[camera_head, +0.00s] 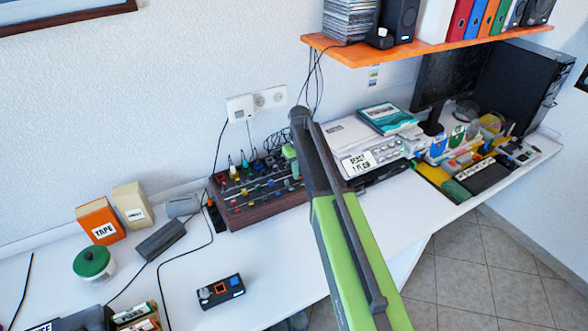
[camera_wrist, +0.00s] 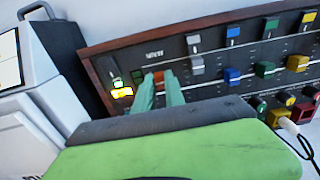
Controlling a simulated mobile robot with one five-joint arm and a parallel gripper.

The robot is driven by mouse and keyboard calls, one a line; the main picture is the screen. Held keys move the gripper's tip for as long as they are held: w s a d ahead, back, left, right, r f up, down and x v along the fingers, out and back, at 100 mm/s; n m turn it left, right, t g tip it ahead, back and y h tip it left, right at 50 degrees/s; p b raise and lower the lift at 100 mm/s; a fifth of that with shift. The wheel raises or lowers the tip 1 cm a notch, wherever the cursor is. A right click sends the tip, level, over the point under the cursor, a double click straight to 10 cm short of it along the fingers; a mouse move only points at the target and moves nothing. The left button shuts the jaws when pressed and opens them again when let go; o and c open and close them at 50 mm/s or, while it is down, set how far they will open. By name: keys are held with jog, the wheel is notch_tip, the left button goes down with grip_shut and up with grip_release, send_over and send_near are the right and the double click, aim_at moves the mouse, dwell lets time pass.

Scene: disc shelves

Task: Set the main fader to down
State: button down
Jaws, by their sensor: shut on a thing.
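The mixing desk (camera_head: 262,191) is a dark panel with wooden sides, standing on the white worktop against the wall. In the wrist view its panel (camera_wrist: 213,52) shows coloured fader caps and knobs. My gripper (camera_wrist: 160,86) has two teal fingers at the panel. They are shut on a red-orange fader cap (camera_wrist: 158,76), just below white lettering that seems to mark the main fader. The fingers hide much of this cap and its slot. In the head view my gripper's tip (camera_head: 289,153) is at the desk's right end, partly behind my arm.
A grey printer-like box (camera_head: 375,168) stands close to the desk's right. A cable plug (camera_wrist: 289,126) lies at the knobs in the wrist view. An orange shelf (camera_head: 430,45) hangs above. The white worktop (camera_head: 285,262) in front is mostly clear.

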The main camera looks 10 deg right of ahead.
aim_at(300, 180)
jog(key=shift+s, duration=0.65)
jog(key=c, duration=1.4)
grip_release()
jog(key=shift+w, duration=0.1)
jog(key=shift+d, duration=0.1)
jog(key=shift+r, duration=0.1)
notch_tip(300, 180, up, 17)
jog(key=p, duration=1.7)
